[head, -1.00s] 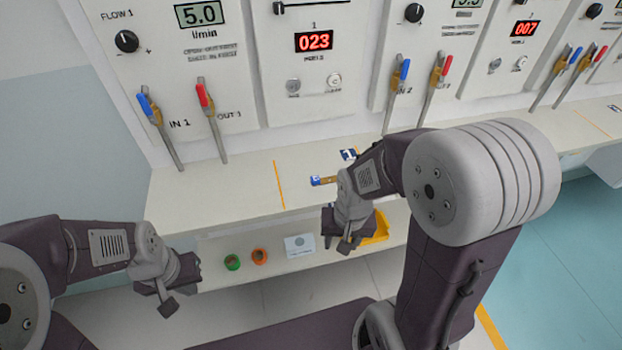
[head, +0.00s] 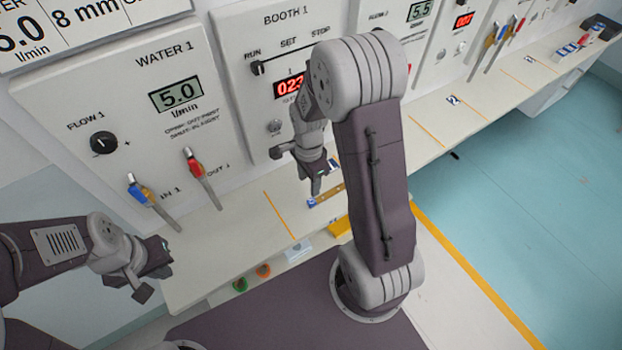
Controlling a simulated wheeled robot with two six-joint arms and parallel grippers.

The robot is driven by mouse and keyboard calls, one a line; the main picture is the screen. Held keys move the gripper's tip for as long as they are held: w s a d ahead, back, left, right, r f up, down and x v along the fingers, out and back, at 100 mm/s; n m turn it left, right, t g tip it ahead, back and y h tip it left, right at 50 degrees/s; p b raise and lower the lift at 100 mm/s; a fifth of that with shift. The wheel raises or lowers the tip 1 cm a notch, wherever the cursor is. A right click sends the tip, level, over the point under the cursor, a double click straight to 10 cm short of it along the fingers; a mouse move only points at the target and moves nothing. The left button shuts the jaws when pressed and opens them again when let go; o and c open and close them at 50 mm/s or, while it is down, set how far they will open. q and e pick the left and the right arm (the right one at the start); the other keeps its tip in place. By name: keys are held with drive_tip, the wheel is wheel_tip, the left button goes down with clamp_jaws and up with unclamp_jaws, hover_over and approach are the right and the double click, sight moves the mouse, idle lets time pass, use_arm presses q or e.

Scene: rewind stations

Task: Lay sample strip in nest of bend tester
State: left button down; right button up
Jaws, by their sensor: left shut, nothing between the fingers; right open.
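I cannot make out a sample strip or a bend tester for certain. A small tan bar (head: 329,194) with a blue-and-white end lies on the bench below the first booth panel. I cannot tell whether it is the strip. My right gripper (head: 316,186) is open, pointing down just above and left of this bar, and seems empty; its own wrist hides part of the bench behind. My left gripper (head: 155,272) is shut and empty, in front of the bench at the left. A dark object (head: 602,27) stands at the bench's far right end, too small to identify.
The long bench (head: 235,222) runs from lower left to upper right under the panels. Valve levers (head: 200,176) stick out above it. A yellow bin (head: 340,227), a white card (head: 298,250), an orange ring (head: 263,270) and a green ring (head: 240,285) are on the lower shelf.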

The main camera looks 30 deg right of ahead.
sight(312, 201)
drive_tip(key=s+f, duration=0.2)
drive_tip(key=shift+f, duration=0.35)
drive_tip(key=shift+w+f, duration=0.1)
drive_tip(key=shift+f, duration=0.25)
drive_tip(key=shift+w+f, duration=0.15)
drive_tip(key=shift+w, duration=0.1)
wheel_tip(312, 201, down, 5)
drive_tip(key=shift+d+r, duration=0.1)
use_arm(q)
drive_tip(key=shift+s+r, duration=0.1)
drive_tip(key=shift+s, duration=0.6)
use_arm(e)
clamp_jaws()
